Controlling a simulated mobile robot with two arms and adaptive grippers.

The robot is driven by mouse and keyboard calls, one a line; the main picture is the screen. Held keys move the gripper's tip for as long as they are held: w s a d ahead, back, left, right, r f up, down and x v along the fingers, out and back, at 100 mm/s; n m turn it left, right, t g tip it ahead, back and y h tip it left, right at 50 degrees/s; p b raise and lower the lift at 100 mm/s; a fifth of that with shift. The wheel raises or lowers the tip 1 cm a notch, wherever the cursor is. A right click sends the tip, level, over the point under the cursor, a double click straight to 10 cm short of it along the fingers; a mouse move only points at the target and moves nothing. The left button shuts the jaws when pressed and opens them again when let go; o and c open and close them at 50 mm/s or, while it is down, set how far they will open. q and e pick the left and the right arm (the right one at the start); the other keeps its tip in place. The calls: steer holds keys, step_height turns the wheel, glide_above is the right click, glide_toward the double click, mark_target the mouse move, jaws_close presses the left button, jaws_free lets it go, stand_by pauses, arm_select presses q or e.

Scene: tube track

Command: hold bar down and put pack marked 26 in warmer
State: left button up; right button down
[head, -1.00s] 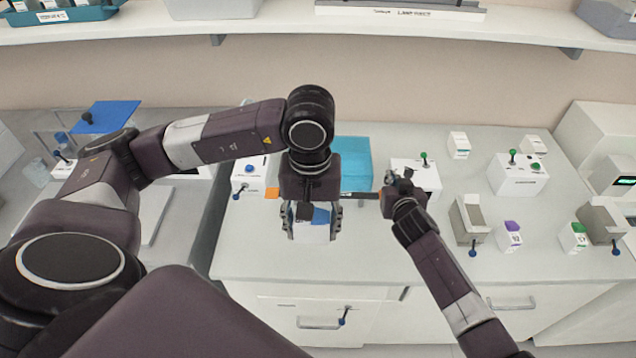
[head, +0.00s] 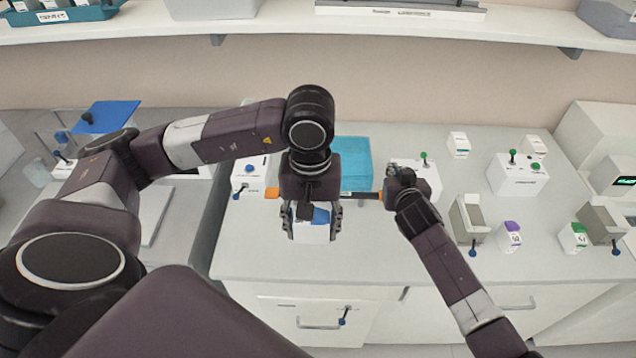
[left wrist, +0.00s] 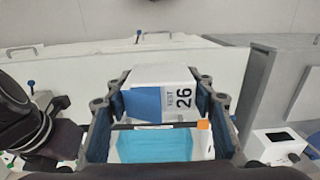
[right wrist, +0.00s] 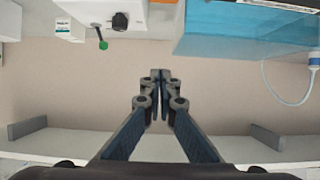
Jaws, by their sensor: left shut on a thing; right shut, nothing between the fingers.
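The white pack (left wrist: 158,75) has a blue patch and a label reading "TEST 26" in the left wrist view. My left gripper (left wrist: 168,88) is shut on it, one finger on each side. In the head view the pack (head: 314,232) hangs below that gripper, above the front of the counter. A dark bar (head: 358,195) with orange ends runs behind it, in front of a teal block (head: 350,160). My right gripper (head: 388,190) is shut and empty at the bar's right end; contact cannot be told. Its closed fingertips (right wrist: 160,78) show in the right wrist view. Which thing is the warmer is unclear.
A white box with a green-knobbed lever (head: 424,158) stands behind my right gripper. Open grey holders (head: 468,218), a purple-topped pack (head: 511,235) and a green-topped pack (head: 573,236) stand at right. The counter front between is bare.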

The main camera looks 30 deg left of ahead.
steer(key=shift+r, duration=1.7)
